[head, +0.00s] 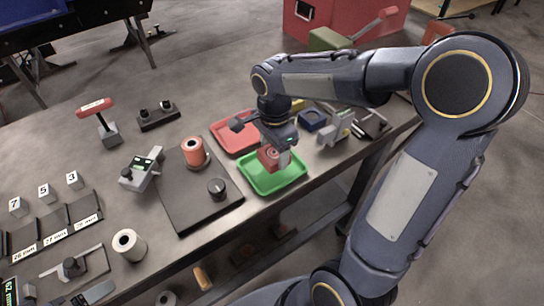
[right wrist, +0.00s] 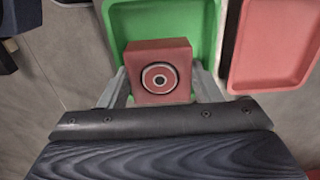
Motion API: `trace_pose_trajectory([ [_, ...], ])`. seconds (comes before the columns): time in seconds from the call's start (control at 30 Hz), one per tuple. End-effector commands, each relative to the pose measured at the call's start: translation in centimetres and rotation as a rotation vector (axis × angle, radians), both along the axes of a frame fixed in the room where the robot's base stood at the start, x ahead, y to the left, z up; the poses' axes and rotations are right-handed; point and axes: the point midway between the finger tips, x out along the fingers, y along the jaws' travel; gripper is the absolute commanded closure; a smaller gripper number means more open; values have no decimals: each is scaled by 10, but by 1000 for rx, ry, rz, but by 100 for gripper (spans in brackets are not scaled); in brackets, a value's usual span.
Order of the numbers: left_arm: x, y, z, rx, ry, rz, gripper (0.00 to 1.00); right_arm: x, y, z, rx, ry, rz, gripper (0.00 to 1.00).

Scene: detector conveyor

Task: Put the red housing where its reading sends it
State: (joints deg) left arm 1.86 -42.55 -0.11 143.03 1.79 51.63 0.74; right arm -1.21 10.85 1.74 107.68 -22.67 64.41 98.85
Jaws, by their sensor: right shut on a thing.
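The red housing (head: 268,156) is a square block with a round ringed bore, seen from above in the right wrist view (right wrist: 142,60). My right gripper (head: 277,160) is shut on it, one finger on each side. The housing is over the green tray (head: 262,191), which also shows in the right wrist view (right wrist: 209,20). I cannot tell whether its underside touches the tray floor. The red tray (head: 225,134) lies just behind the green one. A grey gauge with a lit green display (head: 144,164) stands left; its digits are unreadable. My left gripper is not in view.
A dark plate (head: 190,210) carries a red cylinder (head: 194,152) and a black knob (head: 217,187). Labelled slots (head: 55,222) and numbered blocks (head: 45,193) stand left.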

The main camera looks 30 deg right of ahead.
Motion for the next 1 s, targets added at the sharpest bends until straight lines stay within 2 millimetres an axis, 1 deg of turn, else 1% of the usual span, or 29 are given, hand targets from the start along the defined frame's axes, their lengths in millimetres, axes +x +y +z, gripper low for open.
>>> trace_pose_trajectory([
  [0.07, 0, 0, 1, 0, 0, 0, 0, 4, 1, -4, 0, 0, 0, 76],
  [0.13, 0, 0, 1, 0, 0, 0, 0, 7, 2, -12, 0, 2, 1, 76],
  [0.2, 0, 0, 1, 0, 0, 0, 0, 7, 1, -23, -1, 2, 0, 76],
  [0.3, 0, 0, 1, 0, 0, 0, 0, 6, 1, -34, 0, 1, 0, 76],
  [0.4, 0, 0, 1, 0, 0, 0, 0, 7, 2, -38, 0, -2, 0, 76],
  [0.6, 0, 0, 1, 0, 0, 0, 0, 7, 2, -38, 0, -3, 0, 76],
  [0.73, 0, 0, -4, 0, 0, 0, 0, 7, 2, -42, 0, -2, 0, 76],
  [0.77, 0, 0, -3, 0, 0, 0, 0, 6, 2, -42, 0, -1, 0, 40],
  [0.9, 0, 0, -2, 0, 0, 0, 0, 6, 1, -41, 0, 0, 0, 21],
  [1.0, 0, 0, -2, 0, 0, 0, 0, 6, 1, -41, 0, 0, 0, 20],
])
